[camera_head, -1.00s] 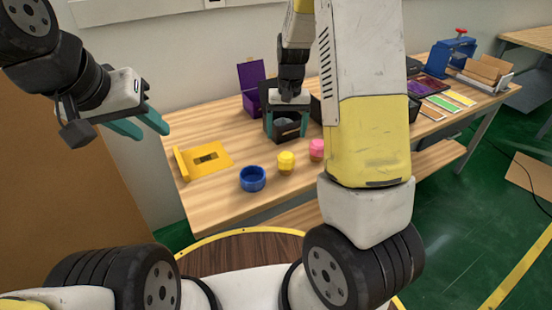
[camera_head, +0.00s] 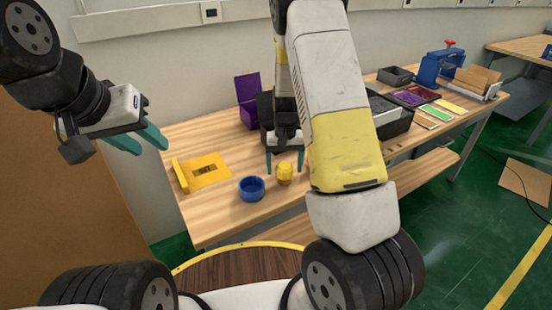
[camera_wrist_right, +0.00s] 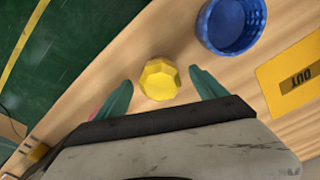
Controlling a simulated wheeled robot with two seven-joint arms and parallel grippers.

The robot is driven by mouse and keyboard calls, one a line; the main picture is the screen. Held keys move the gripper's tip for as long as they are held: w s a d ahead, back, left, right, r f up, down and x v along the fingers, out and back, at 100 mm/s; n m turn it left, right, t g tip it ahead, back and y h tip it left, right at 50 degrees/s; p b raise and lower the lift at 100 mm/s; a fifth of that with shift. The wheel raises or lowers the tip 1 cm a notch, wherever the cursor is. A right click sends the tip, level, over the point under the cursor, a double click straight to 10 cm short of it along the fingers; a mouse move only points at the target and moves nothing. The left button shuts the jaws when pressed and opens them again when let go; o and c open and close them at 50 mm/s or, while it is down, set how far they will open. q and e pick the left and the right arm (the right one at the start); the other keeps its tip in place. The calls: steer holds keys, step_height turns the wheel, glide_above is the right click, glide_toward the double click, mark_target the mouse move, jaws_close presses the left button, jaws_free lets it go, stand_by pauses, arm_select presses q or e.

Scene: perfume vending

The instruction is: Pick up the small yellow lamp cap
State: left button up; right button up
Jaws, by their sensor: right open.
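The small yellow lamp cap (camera_head: 285,172) stands on the wooden table, just right of a blue round container (camera_head: 252,189). In the right wrist view the faceted yellow cap (camera_wrist_right: 160,79) lies between the fingertips of my right gripper (camera_wrist_right: 160,95), with a gap on each side. In the head view my right gripper (camera_head: 286,162) is open, pointing down over the cap. My left gripper (camera_head: 145,141) is open and empty, in the air left of the table. The pink cap is mostly hidden behind my right arm in the head view; a pink sliver (camera_wrist_right: 95,113) shows beside the right wrist finger.
A yellow plate marked OUT (camera_head: 208,170) lies left of the blue container (camera_wrist_right: 231,25). A purple open box (camera_head: 248,98) and black boxes stand behind. Colored cards (camera_head: 432,116) and a blue press (camera_head: 440,68) are at the right. The table's front edge is close to the cap.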

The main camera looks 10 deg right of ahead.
steer(key=shift+c, duration=0.4)
steer(key=c, duration=1.4)
